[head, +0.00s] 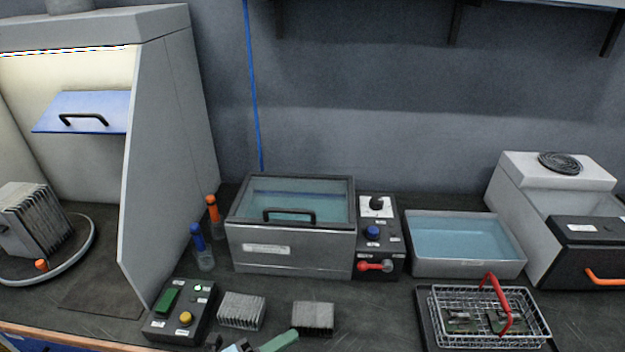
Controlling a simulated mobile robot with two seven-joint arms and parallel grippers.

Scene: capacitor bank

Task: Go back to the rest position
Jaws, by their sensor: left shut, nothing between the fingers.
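My left gripper (290,336) shows only in part at the bottom edge, left of centre. It is shut and empty, with its greenish tip just in front of a small dark finned block (313,317). Whether the tip touches the block I cannot tell. The rest of the left arm is cut off by the frame. My right gripper is not in view.
A black control box (180,312) and a finned block (241,310) lie near the left gripper. Behind stand a lidded tank (292,247), a switch panel (378,235) and an open bath (465,266). A wire basket (488,341) with a red handle is at right.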

